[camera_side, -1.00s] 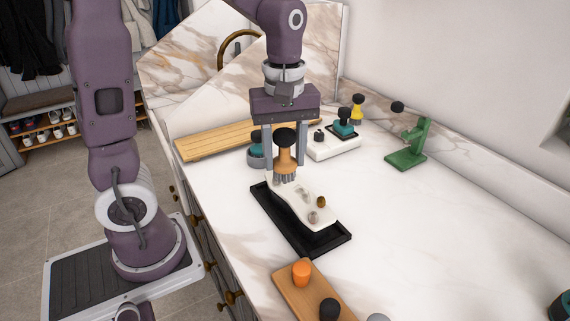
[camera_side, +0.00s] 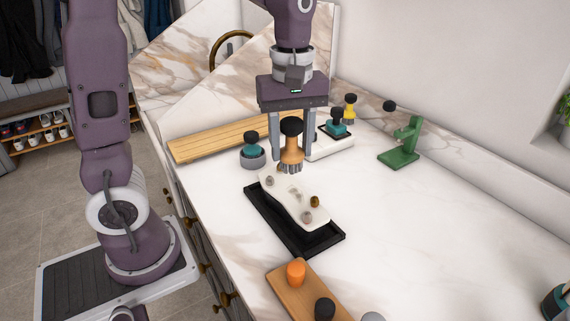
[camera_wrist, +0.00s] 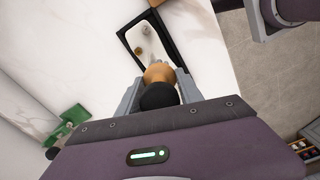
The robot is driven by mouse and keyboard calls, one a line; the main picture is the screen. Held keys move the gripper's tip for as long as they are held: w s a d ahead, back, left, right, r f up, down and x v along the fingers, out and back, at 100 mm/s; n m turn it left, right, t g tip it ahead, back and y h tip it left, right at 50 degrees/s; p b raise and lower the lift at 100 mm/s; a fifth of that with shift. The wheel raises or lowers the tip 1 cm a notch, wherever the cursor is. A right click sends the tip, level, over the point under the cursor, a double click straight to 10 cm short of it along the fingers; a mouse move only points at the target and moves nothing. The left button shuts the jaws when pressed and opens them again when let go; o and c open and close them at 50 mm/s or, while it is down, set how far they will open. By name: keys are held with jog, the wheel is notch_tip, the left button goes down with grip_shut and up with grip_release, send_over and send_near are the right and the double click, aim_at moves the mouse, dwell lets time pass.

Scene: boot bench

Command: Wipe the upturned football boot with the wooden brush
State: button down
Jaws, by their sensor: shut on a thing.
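My gripper (camera_side: 292,150) is shut on the wooden brush (camera_side: 291,154), which has an orange-brown wooden body, a black knob on top and grey bristles pointing down. The brush also shows in the wrist view (camera_wrist: 158,75). The upturned boot (camera_side: 293,201) is white-soled with several studs, some brown and some grey, and lies in a black tray (camera_side: 334,240). The bristles are above and just beyond the boot's far end and look apart from it. The boot's near part shows in the wrist view (camera_wrist: 146,40); the brush and gripper hide the rest.
A wooden board with an orange piece (camera_side: 296,272) and a black knob lies in front. Behind are a slatted board (camera_side: 225,138), a teal-and-grey round item (camera_side: 253,155), a white stand (camera_side: 330,147) and a green stand (camera_side: 402,147).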

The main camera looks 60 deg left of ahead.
jog(key=shift+f, duration=4.2)
jog(key=shift+w+r, duration=0.45)
jog(key=shift+w, duration=0.05)
jog(key=shift+w+f, duration=0.2)
jog(key=shift+w, duration=1.3)
jog(key=shift+s+f, duration=0.1)
jog(key=shift+s, duration=1.7)
jog(key=shift+s+a, duration=0.15)
jog(key=shift+s, duration=0.05)
jog(key=shift+a, duration=0.45)
jog(key=shift+w+a, duration=0.1)
jog(key=shift+w, duration=1.85)
jog(key=shift+s, duration=1.95)
jog(key=shift+r, duration=4.1)
